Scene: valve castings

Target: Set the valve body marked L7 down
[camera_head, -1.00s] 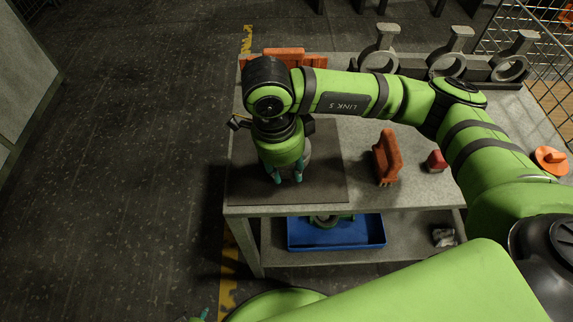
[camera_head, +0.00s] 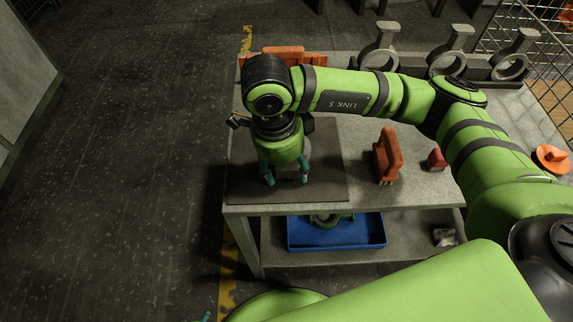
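My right gripper (camera_head: 285,178) points down over the dark mat (camera_head: 325,185) at the left end of the table. Its teal fingers are spread apart. A grey casting (camera_head: 289,171) shows partly between and behind the fingers, seemingly standing on the mat. Most of it is hidden by the gripper, and no L7 mark can be read. Of my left gripper, only a teal fingertip (camera_head: 206,316) shows at the bottom edge, so its state cannot be told.
Grey ring-shaped castings (camera_head: 447,64) stand in a rack at the back. A blue tray (camera_head: 370,235) is on the lower shelf. An orange disc (camera_head: 551,158) lies far right.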

